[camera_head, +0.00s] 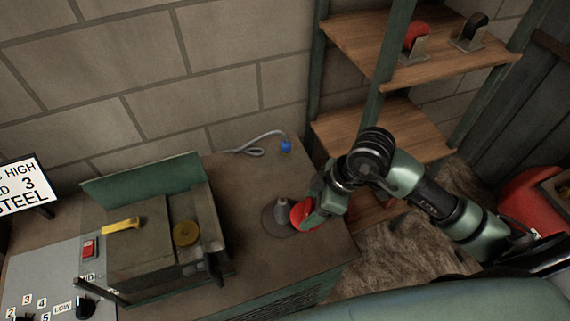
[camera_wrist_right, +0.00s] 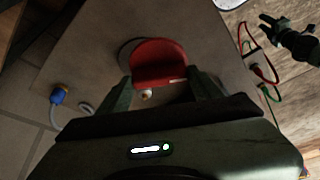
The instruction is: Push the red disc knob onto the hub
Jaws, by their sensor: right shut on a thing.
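The red disc knob (camera_head: 301,213) is held on its side in my right gripper (camera_head: 308,217), at the right part of the bench top. In the right wrist view the red disc (camera_wrist_right: 160,62) shows between the two fingers of the right gripper (camera_wrist_right: 162,90), which are shut on it. The hub (camera_head: 281,205), a grey cone on a round base, stands on the bench just left of the disc. From the head I cannot tell whether they touch. A dark jointed shape at the right wrist view's upper right looks like my left gripper (camera_wrist_right: 272,25); its fingers are unclear.
A grey machine with a green back plate (camera_head: 142,178) stands left on the bench (camera_head: 245,180). A blue plug (camera_head: 286,146) on a grey cable lies at the back. Wooden shelves (camera_head: 350,135) stand to the right. The bench between machine and hub is clear.

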